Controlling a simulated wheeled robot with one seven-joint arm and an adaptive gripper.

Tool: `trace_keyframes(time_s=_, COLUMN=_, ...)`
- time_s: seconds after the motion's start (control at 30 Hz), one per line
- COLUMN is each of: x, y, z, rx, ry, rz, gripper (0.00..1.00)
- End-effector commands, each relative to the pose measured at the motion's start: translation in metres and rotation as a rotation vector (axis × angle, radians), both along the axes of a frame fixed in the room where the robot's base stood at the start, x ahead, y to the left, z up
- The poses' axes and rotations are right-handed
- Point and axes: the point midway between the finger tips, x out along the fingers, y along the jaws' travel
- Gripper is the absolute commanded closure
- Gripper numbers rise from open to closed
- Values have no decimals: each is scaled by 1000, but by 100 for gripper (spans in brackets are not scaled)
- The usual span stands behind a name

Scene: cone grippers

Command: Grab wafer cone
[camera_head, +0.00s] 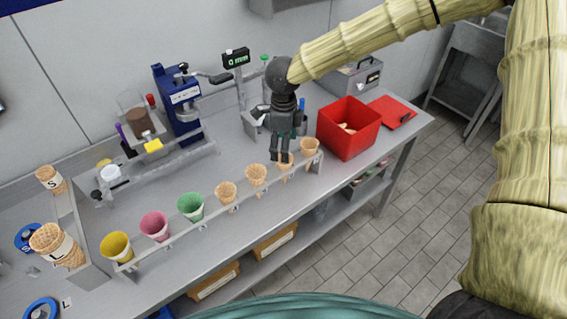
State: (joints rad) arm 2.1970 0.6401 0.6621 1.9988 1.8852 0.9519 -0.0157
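Several tan wafer cones stand upright in a clear rack along the front edge of the bench: one (227,192), a second (256,174), a third (286,166) and a fourth at the right end (309,146). My gripper (279,157) points down just above and behind the third cone, its fingertips overlapping that cone's rim in the picture. I cannot tell whether they touch it. The fingers look close together, and their opening is too small to judge. More wafer cones are stacked at the far left, one stack marked S (51,182) and one marked L (53,239).
Yellow (117,246), pink (154,226) and green (190,206) cones fill the rack's left part. A red bin (349,133) stands right of my gripper, near a red lid (392,111). A blue press (178,103) and a measuring device (236,58) stand behind.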

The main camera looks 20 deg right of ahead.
Motion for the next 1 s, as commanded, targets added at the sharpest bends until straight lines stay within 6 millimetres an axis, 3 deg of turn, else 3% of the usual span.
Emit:
trace_keyframes(time_s=0.27, x=0, y=0, z=-18, rx=0, ry=1, rz=1, gripper=23)
trace_keyframes(time_s=0.6, x=0, y=0, z=-55, rx=1, ry=1, rz=4, gripper=23)
trace_keyframes(time_s=0.97, x=0, y=0, z=-63, rx=0, ry=0, rz=5, gripper=23)
trace_keyframes(time_s=1.0, x=0, y=0, z=-63, rx=0, ry=0, rz=5, gripper=26)
